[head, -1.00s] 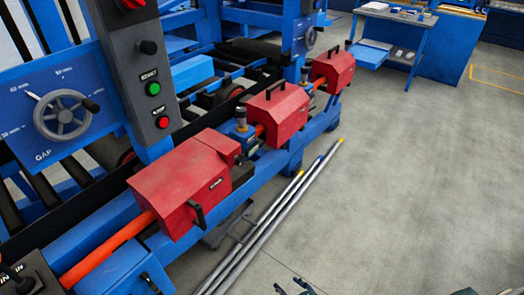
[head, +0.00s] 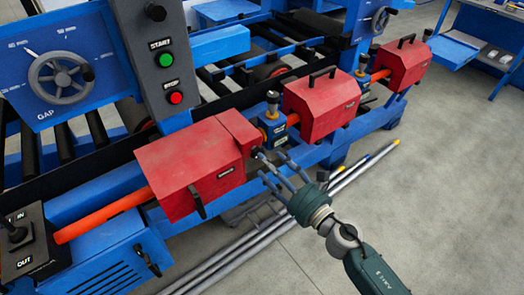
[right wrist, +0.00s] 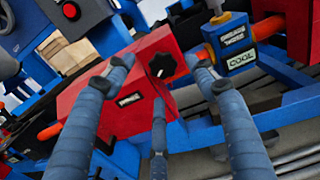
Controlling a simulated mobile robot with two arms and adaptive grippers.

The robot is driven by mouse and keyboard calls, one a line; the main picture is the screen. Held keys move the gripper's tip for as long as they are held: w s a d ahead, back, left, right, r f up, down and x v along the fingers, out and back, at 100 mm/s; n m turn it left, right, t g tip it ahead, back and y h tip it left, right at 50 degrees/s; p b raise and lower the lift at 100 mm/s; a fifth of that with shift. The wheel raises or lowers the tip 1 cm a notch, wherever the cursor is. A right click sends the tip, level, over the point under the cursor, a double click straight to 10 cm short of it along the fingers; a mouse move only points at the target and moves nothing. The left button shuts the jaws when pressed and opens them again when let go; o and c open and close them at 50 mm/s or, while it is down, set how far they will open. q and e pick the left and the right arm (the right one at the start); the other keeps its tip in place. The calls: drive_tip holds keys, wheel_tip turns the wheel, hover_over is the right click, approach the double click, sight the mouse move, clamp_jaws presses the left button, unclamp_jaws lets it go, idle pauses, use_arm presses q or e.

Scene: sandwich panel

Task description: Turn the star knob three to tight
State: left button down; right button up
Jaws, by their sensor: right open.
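A black star knob (right wrist: 162,65) sits on the end of the nearest red guard box (head: 190,165), beside its label; this box also shows in the right wrist view (right wrist: 115,100). In the head view the knob (head: 257,152) is small and partly hidden by my fingers. My right gripper (head: 268,164) is open, its fingers pointing at the knob. In the right wrist view its fingertips (right wrist: 161,74) spread around the knob's outline; whether they touch it I cannot tell. The knob's number and tightness cannot be read. My left gripper is not in view.
Two more red boxes (head: 320,105) (head: 402,65) stand along the blue machine frame. A blue block marked COOL (right wrist: 236,45) is close to the right of the knob. Long metal bars (head: 290,222) lie on the floor below. The floor at right is open.

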sight(256, 151)
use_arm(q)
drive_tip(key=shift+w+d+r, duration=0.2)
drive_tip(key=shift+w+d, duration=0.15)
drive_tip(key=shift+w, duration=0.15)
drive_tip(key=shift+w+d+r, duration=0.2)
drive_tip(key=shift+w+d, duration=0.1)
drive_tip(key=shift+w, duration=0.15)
use_arm(e)
drive_tip(key=x, duration=0.5)
drive_tip(key=shift+w, duration=0.25)
drive_tip(key=c, duration=1.1)
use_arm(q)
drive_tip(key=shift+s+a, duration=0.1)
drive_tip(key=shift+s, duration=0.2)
use_arm(e)
drive_tip(key=shift+c, duration=0.2)
